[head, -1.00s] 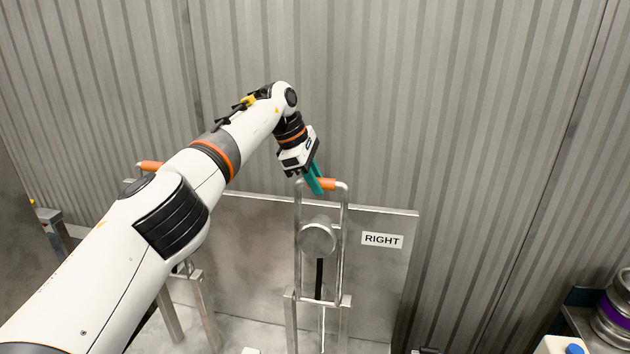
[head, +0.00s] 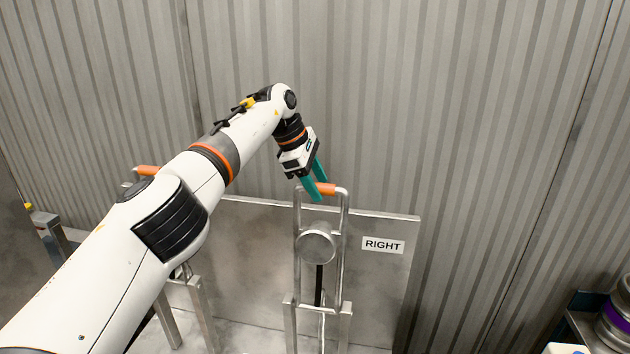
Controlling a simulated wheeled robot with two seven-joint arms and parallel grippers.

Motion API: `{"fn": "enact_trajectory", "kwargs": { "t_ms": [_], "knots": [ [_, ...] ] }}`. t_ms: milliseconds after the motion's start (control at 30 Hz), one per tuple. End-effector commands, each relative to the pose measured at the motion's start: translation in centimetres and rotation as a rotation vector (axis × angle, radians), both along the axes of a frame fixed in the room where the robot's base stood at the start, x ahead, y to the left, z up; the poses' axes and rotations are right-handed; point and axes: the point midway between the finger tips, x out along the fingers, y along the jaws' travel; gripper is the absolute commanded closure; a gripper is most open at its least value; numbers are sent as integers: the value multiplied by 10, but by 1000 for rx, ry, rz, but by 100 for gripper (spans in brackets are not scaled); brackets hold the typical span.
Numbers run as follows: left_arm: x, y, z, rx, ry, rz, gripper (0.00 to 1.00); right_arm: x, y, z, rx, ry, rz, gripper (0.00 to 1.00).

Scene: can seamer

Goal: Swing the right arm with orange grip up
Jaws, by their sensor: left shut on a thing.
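The right arm is an upright metal loop frame (head: 345,250) in front of the panel labelled RIGHT. Its orange grip (head: 326,189) forms part of the top bar. My left gripper (head: 316,184) reaches down from the upper left with teal fingers. It is shut on the orange grip at its left part, one finger in front and the other behind. The fingers cover part of the grip. My right gripper is not in view.
A second orange grip (head: 147,170) shows at the left, partly behind my left arm. The metal panel (head: 385,285) stands behind the right arm, with a corrugated wall (head: 450,100) beyond. A metal container (head: 612,325) stands at the lower right.

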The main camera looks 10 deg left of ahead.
Motion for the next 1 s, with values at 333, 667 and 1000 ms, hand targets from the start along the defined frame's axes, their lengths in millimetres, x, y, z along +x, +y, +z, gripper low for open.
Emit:
{"fn": "enact_trajectory", "kwargs": {
  "t_ms": [333,667,1000],
  "knots": [
    [-4,14,26,-1,-20,9,62,0,0,-19,0,1,0,64],
    [-23,40,94,-3,-16,7,62,1,0,-23,0,0,0,64],
    [-30,49,115,-1,-10,1,62,0,3,-20,3,0,-1,64]
  ]
}}
